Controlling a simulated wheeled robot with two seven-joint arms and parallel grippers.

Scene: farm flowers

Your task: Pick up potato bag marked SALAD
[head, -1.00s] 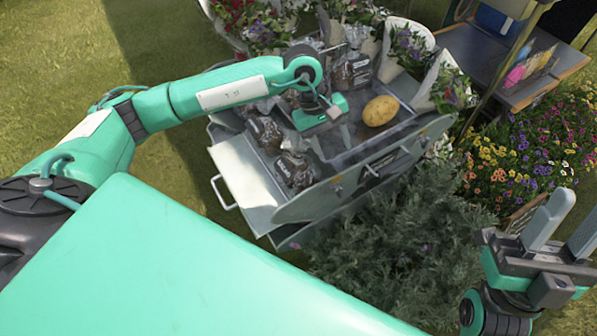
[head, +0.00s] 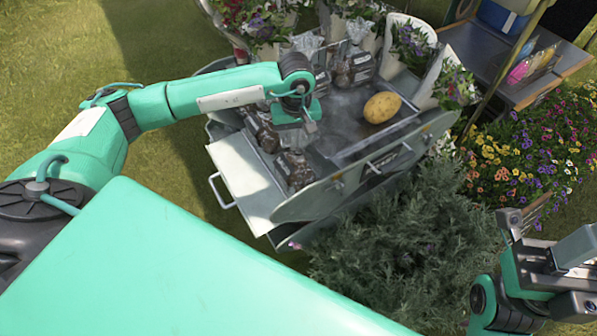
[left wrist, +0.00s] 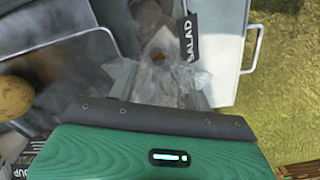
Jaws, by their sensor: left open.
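A clear plastic potato bag (left wrist: 165,75) with a black tag reading SALAD (left wrist: 187,42) shows in the left wrist view. In the head view it appears to be the front bag (head: 295,170) on the cart's left side, though its tag cannot be read there. My left gripper (head: 307,124) is over the bag's top, pointing down. It is open, with its fingers at either side of the crinkled plastic in the left wrist view (left wrist: 163,88). My right gripper (head: 547,238) is open and empty at the lower right, away from the cart.
Another dark potato bag (head: 262,130) stands close behind on the left. More bags (head: 352,70) stand at the cart's back. A loose potato (head: 382,107) lies on the cart's grey top (head: 345,105). Wrapped flowers (head: 450,83) line the back. A bush (head: 400,235) stands in front.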

